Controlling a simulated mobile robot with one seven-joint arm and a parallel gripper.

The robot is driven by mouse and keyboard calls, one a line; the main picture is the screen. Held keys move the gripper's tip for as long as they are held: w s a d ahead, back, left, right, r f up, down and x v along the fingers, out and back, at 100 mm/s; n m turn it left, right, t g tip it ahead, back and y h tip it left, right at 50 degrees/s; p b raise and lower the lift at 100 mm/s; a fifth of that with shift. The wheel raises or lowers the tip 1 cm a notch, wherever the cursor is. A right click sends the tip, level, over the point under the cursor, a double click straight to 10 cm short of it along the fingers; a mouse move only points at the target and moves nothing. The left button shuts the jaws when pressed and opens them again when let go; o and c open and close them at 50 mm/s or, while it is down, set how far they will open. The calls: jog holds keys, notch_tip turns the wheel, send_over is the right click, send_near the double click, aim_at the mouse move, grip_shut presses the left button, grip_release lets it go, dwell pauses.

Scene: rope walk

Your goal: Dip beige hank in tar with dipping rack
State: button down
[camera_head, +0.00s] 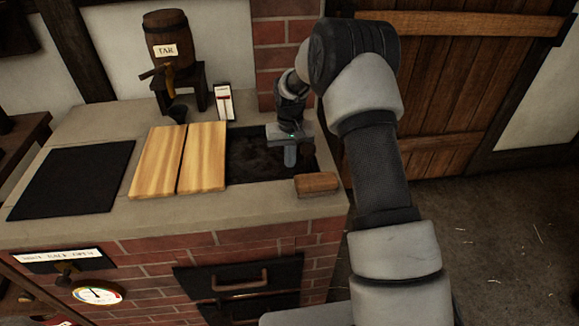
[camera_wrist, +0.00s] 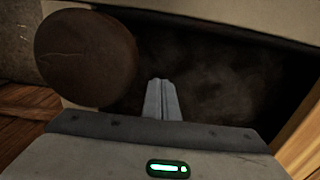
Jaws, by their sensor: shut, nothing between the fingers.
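My gripper (camera_head: 290,155) is shut and empty, pointing down over the right part of a dark rectangular opening (camera_head: 252,160) in the stone counter. In the wrist view, its closed fingers (camera_wrist: 161,98) show against the dark opening, with faint haze over it. A wooden barrel (camera_head: 166,42) labelled TAR stands on a dark stand at the back, with a tap at its front. A small dark cup (camera_head: 178,112) sits below the tap. I cannot make out a beige hank or a dipping rack in either view.
Two light wooden boards (camera_head: 180,160) lie left of the opening. A brown wooden block (camera_head: 316,183) sits at its front right corner; a rounded brown end (camera_wrist: 86,56) is close in the wrist view. A black mat (camera_head: 72,180), a small white-and-red card (camera_head: 225,102) and a gauge (camera_head: 97,294) also show.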

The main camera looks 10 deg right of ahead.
notch_tip(320, 180, up, 11)
jog(key=shift+r+p, duration=0.15)
jog(key=shift+p, duration=0.3)
dwell(5.1)
